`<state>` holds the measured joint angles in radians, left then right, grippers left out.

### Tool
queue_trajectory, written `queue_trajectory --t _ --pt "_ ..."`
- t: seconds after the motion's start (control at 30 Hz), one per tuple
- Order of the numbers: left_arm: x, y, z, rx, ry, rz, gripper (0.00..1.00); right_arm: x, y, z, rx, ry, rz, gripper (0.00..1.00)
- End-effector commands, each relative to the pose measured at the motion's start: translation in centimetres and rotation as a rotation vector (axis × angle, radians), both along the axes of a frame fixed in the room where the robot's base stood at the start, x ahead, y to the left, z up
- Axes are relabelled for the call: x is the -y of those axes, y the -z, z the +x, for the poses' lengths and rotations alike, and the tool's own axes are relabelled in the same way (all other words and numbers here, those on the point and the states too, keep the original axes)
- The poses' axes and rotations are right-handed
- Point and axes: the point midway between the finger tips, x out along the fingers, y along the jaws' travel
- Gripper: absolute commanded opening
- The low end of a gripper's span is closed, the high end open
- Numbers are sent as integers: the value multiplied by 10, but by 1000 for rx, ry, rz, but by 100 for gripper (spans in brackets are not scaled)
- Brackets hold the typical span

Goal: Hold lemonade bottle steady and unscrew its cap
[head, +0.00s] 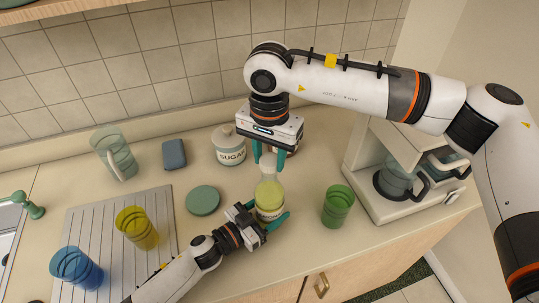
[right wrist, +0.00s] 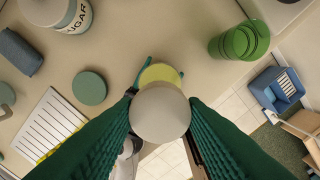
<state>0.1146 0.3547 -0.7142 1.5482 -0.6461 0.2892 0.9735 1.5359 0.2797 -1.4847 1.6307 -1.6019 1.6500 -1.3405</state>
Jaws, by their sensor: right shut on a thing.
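The lemonade bottle (head: 269,197), pale yellow with a label, stands upright on the counter. Its whitish cap (head: 268,163) is above the bottle's shoulder; in the right wrist view the cap (right wrist: 160,112) is a round disc covering most of the bottle's yellow top (right wrist: 160,74). My right gripper (head: 269,158) points down from above, shut on the cap with a green finger on each side. My left gripper (head: 268,215) reaches in low from the left, its green fingers on both sides of the bottle's body. Whether the cap still touches the neck cannot be told.
A green cup (head: 337,206) and a coffee maker (head: 407,196) stand to the right. A sugar jar (head: 229,148), green disc (head: 203,200) and blue-grey block (head: 174,154) lie left. Yellow (head: 137,228) and blue (head: 77,268) cups stand on the ribbed drainboard (head: 95,222).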

Motion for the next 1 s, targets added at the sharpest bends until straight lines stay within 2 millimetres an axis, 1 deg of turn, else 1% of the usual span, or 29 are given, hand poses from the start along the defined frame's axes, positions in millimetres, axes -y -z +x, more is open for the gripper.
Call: queue_trajectory --t 0.03,0.23,0.47,0.5,0.63,0.87,1.0 --pt "0 -1 0 1 0 -1 0 0 -7 1 3 0 2 10" --pt "0 0 0 1 0 -1 0 -1 -31 0 2 0 1 10" --pt "0 -1 0 1 0 -1 0 0 -34 0 -1 0 0 10" --pt "0 -1 0 1 0 -1 68 0 -34 0 -1 0 0 10" --pt "0 0 0 1 0 -1 89 0 -33 0 0 0 0 10" --pt "0 0 0 0 0 0 89 0 -33 0 0 0 0 10" --pt "-5 1 -4 0 0 0 89 0 -32 0 0 0 0 10"
